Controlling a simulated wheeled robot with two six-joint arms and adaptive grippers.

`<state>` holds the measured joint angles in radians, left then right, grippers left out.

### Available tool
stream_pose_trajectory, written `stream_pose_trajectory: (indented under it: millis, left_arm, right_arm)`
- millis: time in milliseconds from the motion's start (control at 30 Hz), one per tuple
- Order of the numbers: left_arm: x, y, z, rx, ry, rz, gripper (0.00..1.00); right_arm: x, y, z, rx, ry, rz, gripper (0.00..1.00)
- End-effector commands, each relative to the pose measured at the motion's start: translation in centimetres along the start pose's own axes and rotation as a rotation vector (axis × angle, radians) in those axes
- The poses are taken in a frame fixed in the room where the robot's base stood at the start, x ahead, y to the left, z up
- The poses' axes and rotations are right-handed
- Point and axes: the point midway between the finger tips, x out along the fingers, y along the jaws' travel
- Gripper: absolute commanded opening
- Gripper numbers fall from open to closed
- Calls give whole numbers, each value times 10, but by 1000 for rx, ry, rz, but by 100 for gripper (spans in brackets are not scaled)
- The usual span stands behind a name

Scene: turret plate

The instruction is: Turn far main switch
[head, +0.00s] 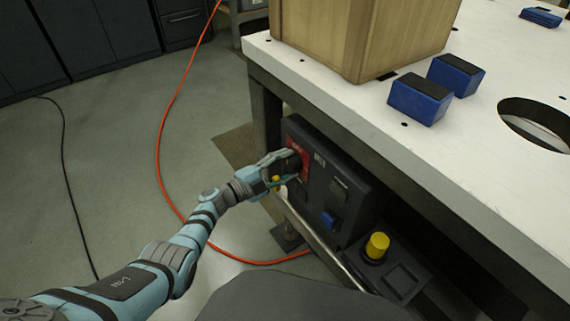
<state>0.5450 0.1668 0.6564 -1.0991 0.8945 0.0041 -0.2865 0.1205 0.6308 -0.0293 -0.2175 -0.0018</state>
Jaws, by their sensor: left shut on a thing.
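A dark control box (362,200) is mounted under the near edge of the white table. A red plate (304,165) shows at its far left end, and the switch there is mostly hidden behind my fingers. My left gripper (288,167) is at this red plate, shut on the switch. I cannot make out the switch's angle. My right gripper is not in view.
A green button (340,189) and a blue switch (328,221) sit on the box, with a yellow knob (377,245) lower right. The white table (350,110) overhangs the box and carries a wooden crate (350,35) and blue blocks (418,99). An orange cable (159,150) crosses the floor.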

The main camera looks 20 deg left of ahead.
Motion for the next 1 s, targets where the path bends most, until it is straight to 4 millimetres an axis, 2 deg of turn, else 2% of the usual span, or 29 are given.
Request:
stream_pose_trajectory:
  millis: [400, 433, 533, 767, 867, 1000]
  left_arm:
    - [0, -1, 0, -8, -1, -3, 20]
    - [0, -1, 0, -8, -1, -3, 52]
    - [0, -1, 0, -8, 0, -2, 68]
    - [0, 0, 0, -7, 0, -1, 68]
    - [-2, 0, 0, -7, -1, -1, 68]
    - [-22, 1, 2, -4, -3, 0, 68]
  right_arm:
    - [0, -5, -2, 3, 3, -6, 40]
    - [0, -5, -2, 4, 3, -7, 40]
    - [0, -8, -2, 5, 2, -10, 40]
    - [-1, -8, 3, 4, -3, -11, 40]
    - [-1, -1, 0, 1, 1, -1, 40]
    - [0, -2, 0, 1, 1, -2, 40]
